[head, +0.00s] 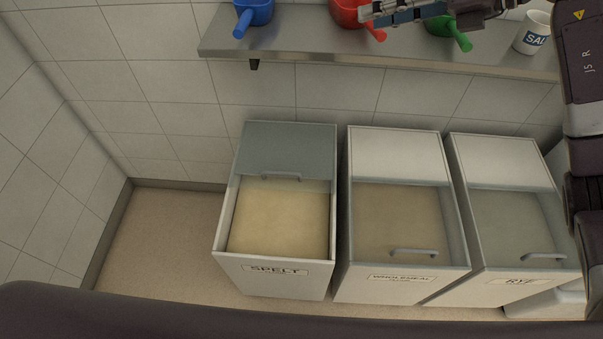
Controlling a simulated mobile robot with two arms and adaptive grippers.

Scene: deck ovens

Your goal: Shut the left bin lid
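The left bin (228,222), labelled SPELT, stands on the floor left of two other bins. Its grey see-through lid (290,146) is slid back over the rear part, and its front is open with pale flour (278,218) showing. The lid's handle (281,176) is at the lid's front edge, about mid-bin. My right gripper (366,12) is at the top of the view, above and to the right of this bin, in front of the shelf and well away from the lid. Its fingers are seen edge-on, so their opening is unclear. My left gripper is out of view.
The middle bin (402,157) and the RYE bin (503,160) have lids drawn forward, handles near the front. A steel shelf (300,48) above holds blue (255,12), red (350,12) and green (445,27) scoops and a white tub (533,32). Floor left of the bins is clear.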

